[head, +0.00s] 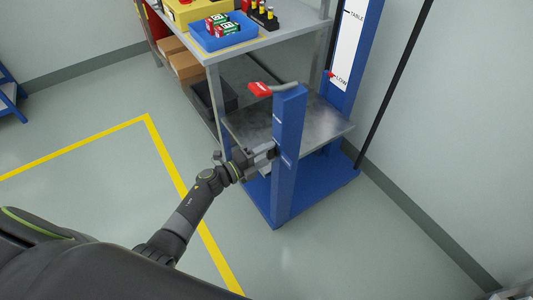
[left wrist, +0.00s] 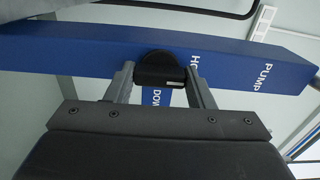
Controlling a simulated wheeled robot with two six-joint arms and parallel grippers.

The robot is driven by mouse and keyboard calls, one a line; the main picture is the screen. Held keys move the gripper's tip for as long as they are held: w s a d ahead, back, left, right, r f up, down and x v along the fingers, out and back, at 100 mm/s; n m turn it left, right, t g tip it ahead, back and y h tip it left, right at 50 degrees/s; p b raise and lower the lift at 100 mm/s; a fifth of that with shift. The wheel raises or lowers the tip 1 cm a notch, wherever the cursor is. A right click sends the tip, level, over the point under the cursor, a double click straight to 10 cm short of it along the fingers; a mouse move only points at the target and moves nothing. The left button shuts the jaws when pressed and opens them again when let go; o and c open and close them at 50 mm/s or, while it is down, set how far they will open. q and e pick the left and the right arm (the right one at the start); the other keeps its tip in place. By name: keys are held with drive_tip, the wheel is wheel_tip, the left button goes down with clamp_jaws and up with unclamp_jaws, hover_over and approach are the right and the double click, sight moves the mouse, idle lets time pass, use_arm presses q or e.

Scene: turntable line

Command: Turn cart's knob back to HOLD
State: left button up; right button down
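The cart has a blue front post (head: 287,165), a blue base and a grey steel platform (head: 313,122). Its black knob (left wrist: 160,70) is on the post's face in the left wrist view, with a small white mark at its lower right edge. White lettering reads PUMP, a partly hidden HO…, and DOWN below the knob. My left gripper (left wrist: 160,80) has a finger on each side of the knob, seemingly touching it. In the head view my left gripper (head: 268,152) meets the post's left side, and the knob is hidden there. My right gripper is not in view.
A red-gripped handle (head: 260,89) sticks out at the post's top. A red pointer (head: 330,74) is by LOW on the rear scale. A shelf (head: 262,40) with a blue bin (head: 225,44) stands behind. Open floor with a yellow line (head: 170,158) lies left.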

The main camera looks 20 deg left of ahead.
use_arm(q)
drive_tip(key=o, duration=0.4)
drive_tip(key=b+v, duration=0.1)
drive_tip(key=v, duration=1.6)
drive_tip(key=shift+s+a, duration=0.2)
drive_tip(key=shift+f, duration=0.1)
